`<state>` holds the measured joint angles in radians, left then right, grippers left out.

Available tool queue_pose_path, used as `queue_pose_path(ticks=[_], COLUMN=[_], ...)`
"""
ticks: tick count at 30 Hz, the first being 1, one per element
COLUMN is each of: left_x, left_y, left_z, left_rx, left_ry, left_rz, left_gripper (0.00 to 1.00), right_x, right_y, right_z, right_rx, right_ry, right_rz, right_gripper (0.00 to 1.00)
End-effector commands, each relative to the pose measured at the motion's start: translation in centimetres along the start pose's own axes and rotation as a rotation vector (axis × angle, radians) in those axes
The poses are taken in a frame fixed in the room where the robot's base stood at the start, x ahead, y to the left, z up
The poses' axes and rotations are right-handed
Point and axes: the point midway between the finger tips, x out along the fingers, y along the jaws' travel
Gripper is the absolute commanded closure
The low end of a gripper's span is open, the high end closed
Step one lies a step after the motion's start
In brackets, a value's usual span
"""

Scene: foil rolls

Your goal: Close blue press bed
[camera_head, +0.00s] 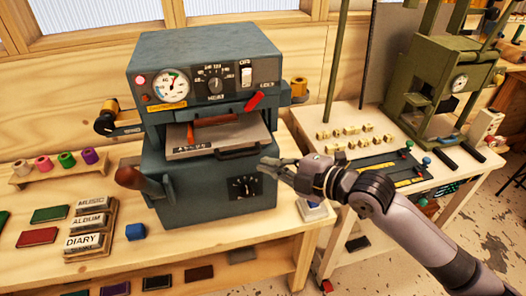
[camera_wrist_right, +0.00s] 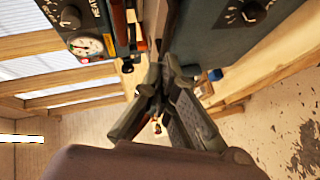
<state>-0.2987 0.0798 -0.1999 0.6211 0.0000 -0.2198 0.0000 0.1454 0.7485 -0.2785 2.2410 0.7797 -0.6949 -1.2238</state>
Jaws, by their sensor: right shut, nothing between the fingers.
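The blue press (camera_head: 205,70) stands on the wooden table in the head view. Its bed (camera_head: 190,150), a silver plate with small type on it, sticks out of the front opening. A black handle (camera_head: 240,153) is on the bed's front edge, and a rod with a reddish-brown grip lies above the plate. My right gripper (camera_head: 264,166) is shut and empty, just in front of and below the right end of the handle; I cannot tell if it touches. In the right wrist view its fingers (camera_wrist_right: 160,66) are together beside the press. My left gripper is not in view.
Type stamps (camera_head: 90,222), foil rolls (camera_head: 66,160) and a blue block (camera_head: 135,232) lie left of the press. A brown lever knob (camera_head: 128,178) juts from its left side. A green press (camera_head: 440,80) stands on the right table.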

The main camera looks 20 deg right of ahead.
Motion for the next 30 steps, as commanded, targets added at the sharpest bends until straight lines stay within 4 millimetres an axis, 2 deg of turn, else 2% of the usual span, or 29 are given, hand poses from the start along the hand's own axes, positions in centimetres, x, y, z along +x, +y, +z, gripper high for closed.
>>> queue_pose_path(ticks=[4, 6, 12, 26, 30], left_x=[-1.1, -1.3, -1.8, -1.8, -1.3], left_y=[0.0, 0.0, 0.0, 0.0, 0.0], left_z=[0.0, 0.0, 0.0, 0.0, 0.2], left_rx=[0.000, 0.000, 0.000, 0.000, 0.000], left_ry=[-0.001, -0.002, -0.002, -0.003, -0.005], left_rz=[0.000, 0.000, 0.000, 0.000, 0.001], left_gripper=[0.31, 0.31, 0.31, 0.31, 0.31], right_x=[2.6, 3.2, 4.6, 5.1, 5.6], right_y=[0.3, 0.2, 0.1, 0.0, 0.1], right_z=[-0.1, 0.9, 2.4, 2.9, 3.3], right_rx=[0.005, 0.003, 0.002, 0.000, -0.003], right_ry=[0.002, -0.003, -0.001, -0.001, -0.001], right_rz=[0.002, 0.000, 0.000, 0.001, 0.002], right_gripper=[1.00, 1.00, 1.00, 1.00, 1.00])
